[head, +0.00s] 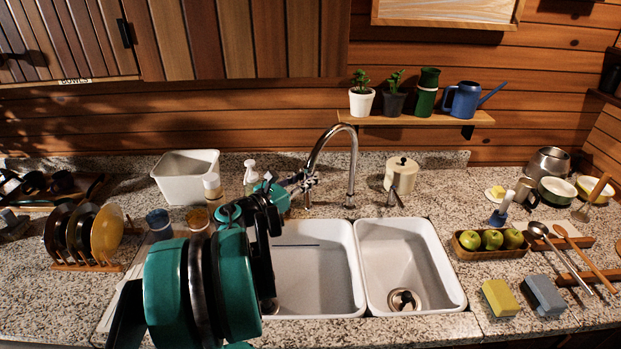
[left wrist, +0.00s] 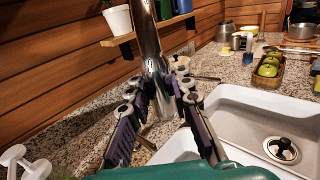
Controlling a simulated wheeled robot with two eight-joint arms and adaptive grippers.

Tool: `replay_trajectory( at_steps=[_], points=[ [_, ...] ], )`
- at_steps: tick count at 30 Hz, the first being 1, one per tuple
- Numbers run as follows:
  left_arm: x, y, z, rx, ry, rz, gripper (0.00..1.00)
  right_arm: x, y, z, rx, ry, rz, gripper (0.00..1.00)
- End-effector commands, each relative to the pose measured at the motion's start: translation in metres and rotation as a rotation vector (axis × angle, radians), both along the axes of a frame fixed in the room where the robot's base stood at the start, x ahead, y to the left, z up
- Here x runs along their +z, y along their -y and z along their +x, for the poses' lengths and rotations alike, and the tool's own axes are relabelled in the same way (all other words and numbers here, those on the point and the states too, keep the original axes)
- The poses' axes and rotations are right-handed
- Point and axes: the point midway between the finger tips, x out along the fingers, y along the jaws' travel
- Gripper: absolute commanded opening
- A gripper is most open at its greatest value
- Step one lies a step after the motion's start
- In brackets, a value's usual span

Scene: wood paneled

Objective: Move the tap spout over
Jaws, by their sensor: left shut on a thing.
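The chrome tap spout (head: 352,150) rises behind the double sink and arches to the left. Its end hangs near the back of the left basin (head: 325,255). My left gripper (head: 304,183) reaches up from the front left and is shut on the spout near its hanging end. In the left wrist view the spout (left wrist: 148,45) is a shiny tube between the two fingers of the gripper (left wrist: 160,88). The arm hides part of the left basin. The right basin (head: 440,262) is empty, with a drain near its front. My right gripper is not in view.
A white bin (head: 186,172), bottles and a dish rack (head: 90,262) stand left of the sink. A canister (head: 401,177) stands behind the right basin. Apples in a tray (head: 490,252) and sponges (head: 500,299) lie to the right. A shelf (head: 420,118) with plants is above.

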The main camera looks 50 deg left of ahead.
Motion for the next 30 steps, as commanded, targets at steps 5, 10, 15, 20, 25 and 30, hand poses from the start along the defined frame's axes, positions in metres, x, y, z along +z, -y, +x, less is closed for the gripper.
replay_trajectory(
  at_steps=[5, 10, 15, 20, 25, 30],
  points=[
    [0.002, -0.005, -0.002, 0.013, 0.004, -0.001, 0.29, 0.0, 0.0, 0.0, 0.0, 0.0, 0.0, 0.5],
    [0.002, -0.004, -0.001, 0.01, 0.003, -0.001, 0.42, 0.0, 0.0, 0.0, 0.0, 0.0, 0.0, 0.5],
    [0.002, -0.003, -0.001, 0.008, 0.003, -0.001, 0.42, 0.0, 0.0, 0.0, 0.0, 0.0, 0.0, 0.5],
    [0.001, -0.003, -0.015, 0.01, 0.002, -0.001, 0.42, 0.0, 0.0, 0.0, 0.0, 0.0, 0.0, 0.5],
    [0.001, -0.001, -0.05, 0.014, 0.003, -0.001, 0.42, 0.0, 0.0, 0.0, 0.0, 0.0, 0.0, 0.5],
    [0.002, 0.0, -0.087, 0.015, 0.003, -0.001, 0.42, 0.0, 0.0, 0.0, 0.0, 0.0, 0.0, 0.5]
  ],
)
